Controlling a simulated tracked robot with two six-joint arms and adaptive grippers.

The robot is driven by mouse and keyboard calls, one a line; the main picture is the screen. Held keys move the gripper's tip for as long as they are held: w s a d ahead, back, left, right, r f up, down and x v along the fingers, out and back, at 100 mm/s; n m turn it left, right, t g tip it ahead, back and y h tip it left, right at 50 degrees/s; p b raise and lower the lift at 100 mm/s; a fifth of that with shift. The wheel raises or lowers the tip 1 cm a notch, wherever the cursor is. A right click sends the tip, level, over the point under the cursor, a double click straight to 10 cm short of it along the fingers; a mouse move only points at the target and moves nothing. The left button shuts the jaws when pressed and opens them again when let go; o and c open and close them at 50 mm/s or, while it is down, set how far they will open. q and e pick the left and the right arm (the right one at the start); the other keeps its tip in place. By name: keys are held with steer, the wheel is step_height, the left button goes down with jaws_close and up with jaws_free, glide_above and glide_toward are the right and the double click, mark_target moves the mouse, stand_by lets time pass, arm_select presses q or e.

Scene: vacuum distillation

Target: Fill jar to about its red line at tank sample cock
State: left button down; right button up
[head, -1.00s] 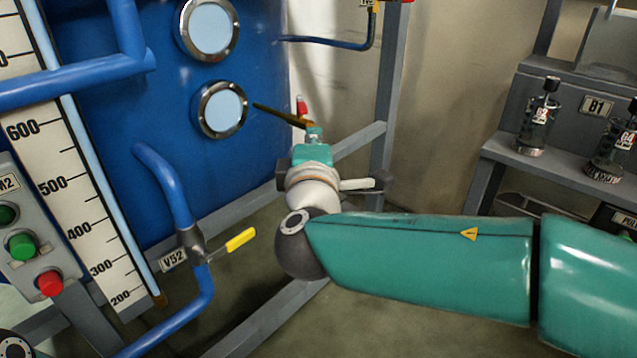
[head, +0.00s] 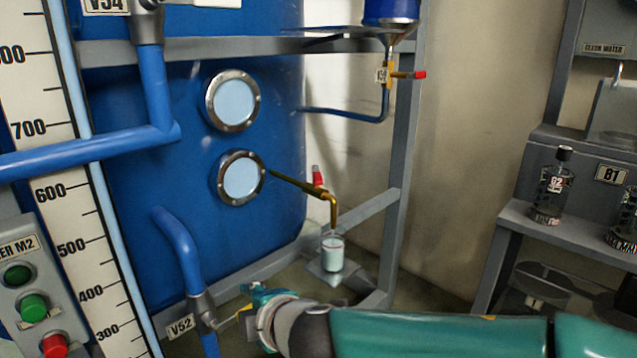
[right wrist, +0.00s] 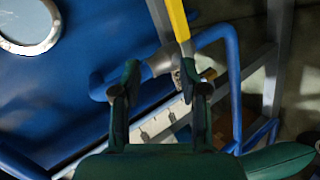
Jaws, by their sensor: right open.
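A clear jar (head: 332,254) stands upright on a small grey plate under the bent brass spout of the sample cock (head: 322,192). It holds pale, whitish liquid over much of its height; its red line is too small to make out. The cock comes out of the blue tank (head: 150,150) and has a red handle (head: 317,176). My right gripper (head: 257,294) is open, below and left of the jar, by valve V52 (head: 200,312). In the right wrist view, its open fingers (right wrist: 158,82) have V52's yellow handle (right wrist: 178,20) just beyond them. My left gripper is not in view.
A tank frame post (head: 397,160) rises right of the jar. A bottle marked B2 (head: 551,187) stands on the grey shelf (head: 525,222) at right. The button box (head: 30,300) and level scale (head: 70,220) are at left. A blue pipe (head: 180,245) rises behind V52.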

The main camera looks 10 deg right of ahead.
steer(key=s+a+r+m+g+y+p, duration=0.2)
steer(key=s+a+r+y, duration=0.1)
steer(key=s+a+y, duration=0.5)
steer(key=w+r+m+t+p, duration=0.2)
steer(key=w+r+m+t, duration=0.15)
steer(key=r, duration=0.25)
steer(key=m+t+h+p, duration=0.6)
steer(key=m+h+p, duration=0.5)
steer(key=m+h, duration=0.4)
glide_toward(319, 181)
steer(key=shift+m+y, duration=0.3)
steer(key=shift+m, duration=0.05)
steer(key=w, duration=0.4)
steer(key=w+d, duration=0.1)
steer(key=w, duration=0.7)
steer(key=shift+w+d+r, duration=0.1)
steer(key=shift+d, duration=0.15)
